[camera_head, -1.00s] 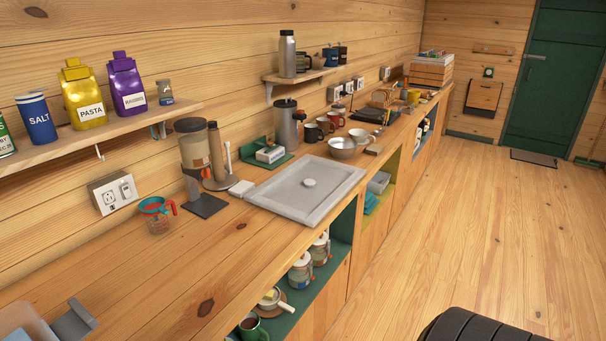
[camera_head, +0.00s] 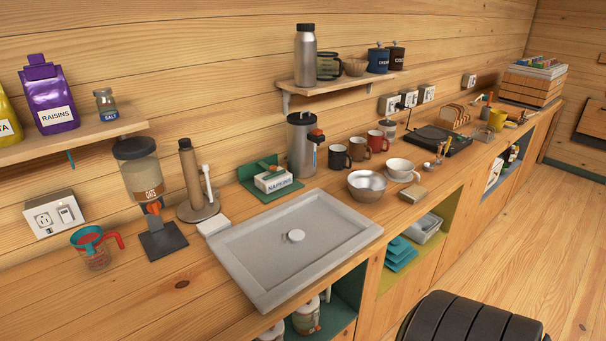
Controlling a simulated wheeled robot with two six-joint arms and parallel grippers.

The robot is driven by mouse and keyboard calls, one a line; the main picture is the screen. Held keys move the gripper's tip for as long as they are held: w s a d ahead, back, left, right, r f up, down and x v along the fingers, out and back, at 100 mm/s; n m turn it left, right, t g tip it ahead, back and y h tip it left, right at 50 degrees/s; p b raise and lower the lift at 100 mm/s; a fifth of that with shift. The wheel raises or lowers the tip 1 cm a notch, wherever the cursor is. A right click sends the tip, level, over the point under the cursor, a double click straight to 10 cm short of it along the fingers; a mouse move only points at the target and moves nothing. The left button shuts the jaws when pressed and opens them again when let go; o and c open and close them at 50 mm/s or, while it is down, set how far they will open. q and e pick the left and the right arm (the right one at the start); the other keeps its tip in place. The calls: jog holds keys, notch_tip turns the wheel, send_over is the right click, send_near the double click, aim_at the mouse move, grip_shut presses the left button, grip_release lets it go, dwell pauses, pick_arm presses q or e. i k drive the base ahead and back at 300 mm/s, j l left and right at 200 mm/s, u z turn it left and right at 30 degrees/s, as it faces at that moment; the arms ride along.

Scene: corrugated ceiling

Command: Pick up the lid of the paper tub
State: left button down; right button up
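I cannot make out a thing that is clearly the paper tub or its lid. Jars with pale lids (camera_head: 307,316) stand on the green-lined shelf under the counter, partly cut off by the bottom edge and the counter front. I cannot tell whether one of them is the tub. Neither of my grippers is in view.
The wooden counter (camera_head: 185,290) runs along the wall. It bears a grey sink (camera_head: 262,270), an oats dispenser (camera_head: 140,175), a red-handled measuring cup (camera_head: 95,250), a napkin box (camera_head: 272,182), mugs (camera_head: 340,157) and a metal bowl (camera_head: 366,185).

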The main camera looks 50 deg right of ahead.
aim_at(274, 255)
jog(key=l+u, duration=0.1)
jog(key=l, duration=0.3)
jog(key=k+l+u, duration=0.1)
jog(key=l, duration=0.3)
jog(key=k+l+u, duration=0.15)
jog(key=l, duration=0.25)
jog(key=k+l+u, duration=0.1)
jog(key=l, duration=0.3)
jog(key=k+l+u, duration=0.1)
jog(key=l, duration=0.3)
jog(key=k+l+u, duration=0.1)
jog(key=l, duration=0.25)
jog(key=k, duration=0.1)
